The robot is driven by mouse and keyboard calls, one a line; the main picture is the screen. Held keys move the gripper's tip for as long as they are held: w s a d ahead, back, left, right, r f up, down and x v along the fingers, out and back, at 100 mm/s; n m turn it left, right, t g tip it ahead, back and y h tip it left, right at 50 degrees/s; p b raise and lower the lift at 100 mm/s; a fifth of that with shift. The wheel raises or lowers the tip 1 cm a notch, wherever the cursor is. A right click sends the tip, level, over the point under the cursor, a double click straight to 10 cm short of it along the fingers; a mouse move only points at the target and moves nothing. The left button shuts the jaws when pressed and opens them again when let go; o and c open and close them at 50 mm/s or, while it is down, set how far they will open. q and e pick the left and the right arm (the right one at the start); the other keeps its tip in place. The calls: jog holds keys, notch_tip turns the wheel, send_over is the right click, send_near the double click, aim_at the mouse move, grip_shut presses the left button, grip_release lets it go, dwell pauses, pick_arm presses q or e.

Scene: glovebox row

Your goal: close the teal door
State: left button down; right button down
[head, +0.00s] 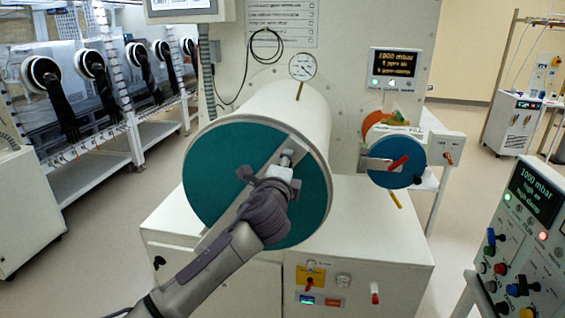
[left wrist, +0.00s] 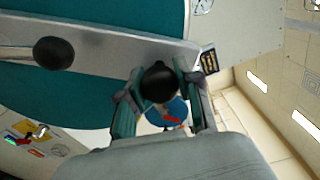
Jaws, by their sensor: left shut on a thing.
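The teal door (head: 222,158) is a large round disc at the front end of a white cylinder (head: 297,108), with a grey metal bar (head: 218,232) running diagonally across its face. It looks to lie against the cylinder's mouth; I cannot tell whether it is latched. My left gripper (head: 284,164) is in front of the door at the upper right part of the bar. In the left wrist view its fingers are shut on a black knob (left wrist: 158,80) by the bar's end. A second black knob (left wrist: 54,53) stands farther along the bar. My right gripper is not in view.
A smaller blue round door (head: 392,176) with a red handle (head: 398,163) is to the right. A white cabinet (head: 408,262) stands beneath the cylinder. A control panel (head: 520,255) with several buttons is at the right edge. Gloveboxes (head: 100,72) line the left; floor is clear between.

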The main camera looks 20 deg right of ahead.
pick_arm(q)
jog(key=shift+s+d+f, duration=0.1)
jog(key=shift+d+f, duration=0.1)
jog(key=shift+f, duration=0.05)
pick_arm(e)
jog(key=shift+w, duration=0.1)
pick_arm(q)
jog(key=c, duration=1)
grip_release()
jog(key=shift+f, duration=0.1)
jog(key=shift+o, duration=1.2)
jog(key=shift+d, duration=0.15)
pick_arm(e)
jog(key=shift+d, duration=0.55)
pick_arm(q)
jog(key=shift+s+a, duration=0.3)
jog(key=v, duration=1.1)
jog(key=shift+s, duration=0.2)
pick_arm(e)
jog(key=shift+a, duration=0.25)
pick_arm(q)
jog(key=shift+d, duration=0.1)
